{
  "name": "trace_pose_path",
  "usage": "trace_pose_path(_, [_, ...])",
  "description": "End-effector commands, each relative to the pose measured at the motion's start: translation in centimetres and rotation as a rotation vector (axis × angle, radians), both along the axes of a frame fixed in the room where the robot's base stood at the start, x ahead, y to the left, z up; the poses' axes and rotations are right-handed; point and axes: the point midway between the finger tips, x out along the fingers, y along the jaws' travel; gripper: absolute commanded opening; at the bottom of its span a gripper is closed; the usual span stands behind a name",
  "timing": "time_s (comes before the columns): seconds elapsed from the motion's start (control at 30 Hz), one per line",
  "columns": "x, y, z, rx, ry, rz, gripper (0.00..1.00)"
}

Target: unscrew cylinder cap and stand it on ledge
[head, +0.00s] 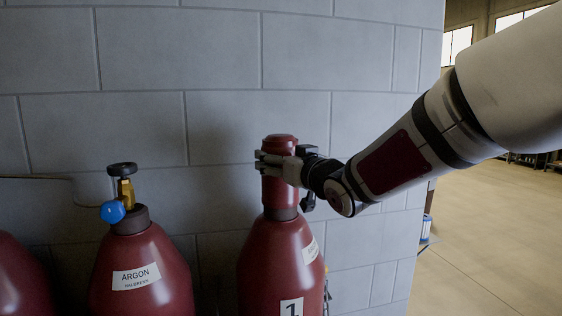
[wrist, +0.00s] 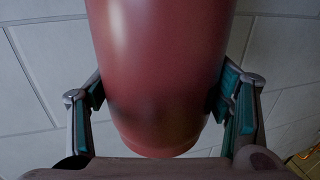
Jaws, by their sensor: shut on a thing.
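The dark red cylinder cap (head: 279,196) sits upright on the neck of a red gas cylinder (head: 277,258) marked "1". My gripper (head: 277,163) reaches in from the right in the head view and is shut around the upper part of the cap. In the wrist view the cap (wrist: 160,70) fills the middle, between the two teal-padded fingers of my gripper (wrist: 160,98). The ledge cannot be picked out for certain in either view.
A second red cylinder labelled "ARGON" (head: 140,265), with a brass valve and blue knob (head: 112,211), stands to the left. Another red cylinder (head: 18,280) is cut off at the left edge. A grey block wall (head: 220,50) is close behind. Open floor (head: 490,220) lies at right.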

Motion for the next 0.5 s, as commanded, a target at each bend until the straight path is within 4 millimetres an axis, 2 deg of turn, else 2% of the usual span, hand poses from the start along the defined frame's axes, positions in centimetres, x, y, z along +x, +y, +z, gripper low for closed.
trace_pose_path(0.5, [-0.02,0.0,0.73,0.003,-0.007,0.0,0.27])
